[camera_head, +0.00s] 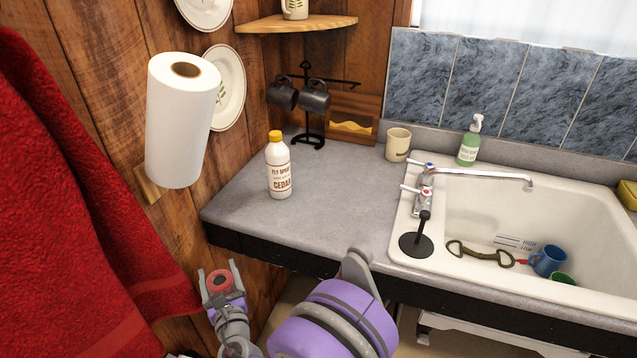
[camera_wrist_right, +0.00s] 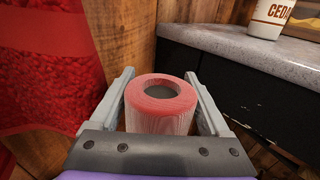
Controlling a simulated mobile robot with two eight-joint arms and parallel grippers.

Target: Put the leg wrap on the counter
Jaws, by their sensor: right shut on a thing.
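The leg wrap (camera_wrist_right: 160,112) is a red-topped roll with a hollow centre and pale, pinkish sides. My right gripper (camera_head: 220,282) is shut on it, with one finger on each side in the right wrist view. The grey counter (camera_head: 235,205) has a black front edge. In the right wrist view, the counter (camera_wrist_right: 215,62) is at the upper right, apart from the wrap. My left gripper is not in view.
A fly spray bottle (camera_head: 279,170) stands on the counter, with bare surface around it. A mug rack (camera_head: 308,110), beige mug (camera_head: 397,145) and soap bottle (camera_head: 469,145) stand farther back. The sink (camera_head: 590,225) is right. A red towel (camera_head: 70,200) and paper roll (camera_head: 180,125) hang left.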

